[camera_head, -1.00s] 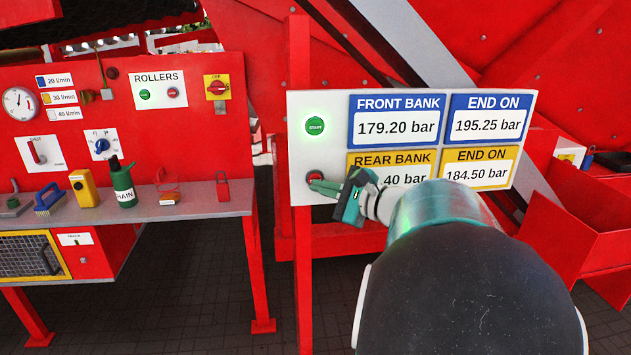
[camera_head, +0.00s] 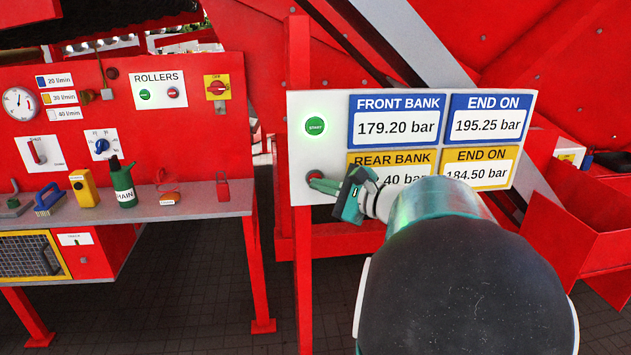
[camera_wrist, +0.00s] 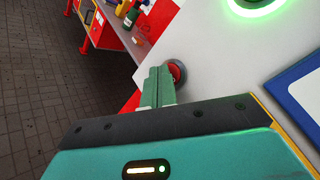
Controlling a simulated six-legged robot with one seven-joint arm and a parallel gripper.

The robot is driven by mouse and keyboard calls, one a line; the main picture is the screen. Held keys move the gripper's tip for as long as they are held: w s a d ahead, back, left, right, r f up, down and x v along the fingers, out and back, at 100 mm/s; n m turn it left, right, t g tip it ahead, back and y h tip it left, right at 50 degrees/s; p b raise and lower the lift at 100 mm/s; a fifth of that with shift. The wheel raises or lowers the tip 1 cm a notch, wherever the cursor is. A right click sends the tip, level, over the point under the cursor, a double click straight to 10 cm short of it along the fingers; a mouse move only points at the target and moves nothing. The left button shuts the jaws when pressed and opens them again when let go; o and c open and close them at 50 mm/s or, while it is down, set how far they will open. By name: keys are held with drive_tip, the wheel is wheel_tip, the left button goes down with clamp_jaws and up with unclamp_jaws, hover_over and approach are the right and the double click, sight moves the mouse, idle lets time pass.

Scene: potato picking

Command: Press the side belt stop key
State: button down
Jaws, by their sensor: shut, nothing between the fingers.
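The red stop key (camera_head: 313,177) sits low on the left of the white panel (camera_head: 300,150), below the lit green START key (camera_head: 315,126). My gripper (camera_head: 318,184) is shut, its green fingertips at the stop key and covering part of it. In the wrist view the red key (camera_wrist: 177,72) shows just past the fingertips (camera_wrist: 162,72), with its ring partly hidden. I cannot tell for sure whether the tips touch it or press it in. The green glowing key (camera_wrist: 252,3) is at the top of the wrist view.
The panel's pressure readouts (camera_head: 396,128) lie to the right, one partly hidden by my gripper. A grey bench (camera_head: 220,205) with a green bottle (camera_head: 123,184), a yellow device (camera_head: 84,188) and a brush (camera_head: 48,200) stands left. A red post (camera_head: 301,260) holds the panel.

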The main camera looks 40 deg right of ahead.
drive_tip(key=shift+s+a, duration=0.5)
drive_tip(key=shift+s, duration=0.15)
drive_tip(key=shift+s, duration=0.1)
drive_tip(key=s+a, duration=0.1)
drive_tip(key=s, duration=0.1)
drive_tip(key=s+a, duration=0.1)
drive_tip(key=s, duration=0.1)
drive_tip(key=shift+a, duration=0.4)
idle(0.7)
